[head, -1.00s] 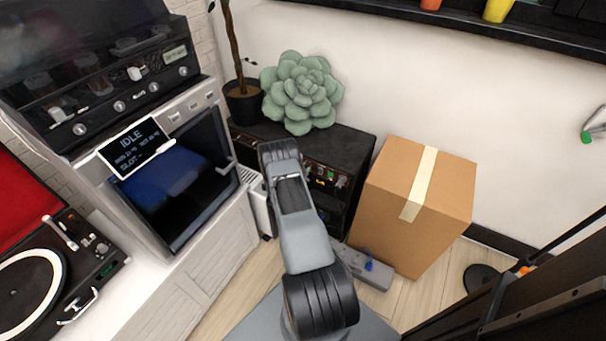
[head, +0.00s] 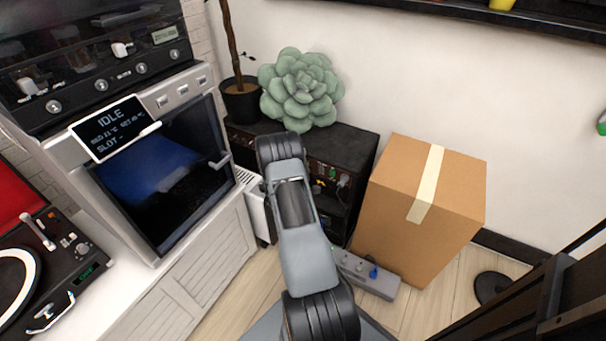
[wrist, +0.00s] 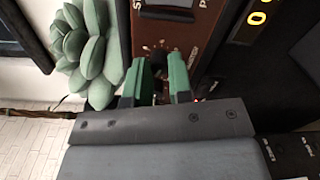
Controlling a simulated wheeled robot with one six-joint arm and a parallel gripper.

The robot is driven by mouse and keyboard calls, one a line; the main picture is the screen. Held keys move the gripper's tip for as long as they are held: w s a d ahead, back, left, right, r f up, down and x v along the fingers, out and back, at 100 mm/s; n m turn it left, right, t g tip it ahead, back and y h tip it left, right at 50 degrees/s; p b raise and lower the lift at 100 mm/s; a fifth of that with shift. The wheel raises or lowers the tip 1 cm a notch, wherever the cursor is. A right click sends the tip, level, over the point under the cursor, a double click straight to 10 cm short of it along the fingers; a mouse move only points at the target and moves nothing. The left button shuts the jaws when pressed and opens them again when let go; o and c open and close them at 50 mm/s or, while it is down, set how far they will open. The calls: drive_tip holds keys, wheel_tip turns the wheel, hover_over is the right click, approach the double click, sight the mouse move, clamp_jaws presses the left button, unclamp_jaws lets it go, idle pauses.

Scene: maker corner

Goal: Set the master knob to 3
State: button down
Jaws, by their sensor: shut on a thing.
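My gripper (wrist: 163,72) shows in the wrist view, its two green fingers on either side of a dark knob (wrist: 159,56) on a brown panel (wrist: 187,30). It is shut on this knob. Scale marks ring the knob, but its pointer and the number it stands at cannot be read. In the head view, the black rack unit with the panel (head: 325,180) stands under the plant, and my arm hides the gripper and the knob.
A green succulent (head: 300,88) sits on the black cabinet (head: 352,143). A cardboard box (head: 410,230) stands close on the right, with a grey pedal board (head: 366,273) on the floor before it. An oven-like machine (head: 165,185) is on the left.

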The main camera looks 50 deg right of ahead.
drive_tip(key=shift+s+f+m+b, duration=0.1)
drive_tip(key=shift+m+b, duration=0.4)
drive_tip(key=shift+m, duration=0.4)
drive_tip(key=c, duration=1)
unclamp_jaws()
drive_tip(key=p+v, duration=0.2)
drive_tip(key=v, duration=1.1)
drive_tip(key=shift+a, duration=0.4)
